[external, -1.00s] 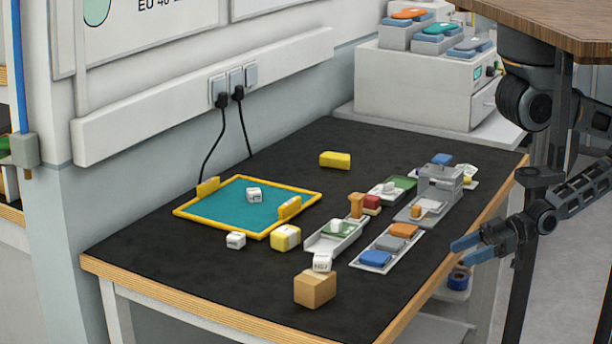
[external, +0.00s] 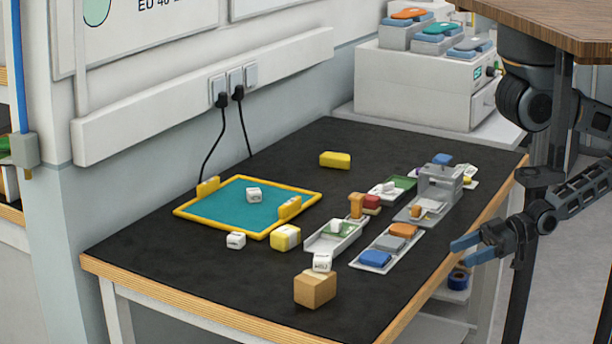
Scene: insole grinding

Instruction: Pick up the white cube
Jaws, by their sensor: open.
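Several small white cubes with dark markings are on the black-topped table (external: 200,290). One white cube (external: 254,195) sits on the teal mat (external: 225,210) inside a yellow frame. Another white cube (external: 236,240) lies on the table just in front of that frame. A white piece with dark lettering (external: 322,262) is at the back of a tan box (external: 315,289) near the front edge. My gripper (external: 466,249) is open and empty, with blue fingers pointing left, beyond the table's right edge and apart from all the cubes.
A yellow-and-white block (external: 286,237) stands beside the frame, and a yellow block (external: 335,160) lies farther back. Grey trays (external: 336,237) with small parts line the table's right half. A white machine (external: 415,85) stands behind. The front left tabletop is clear.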

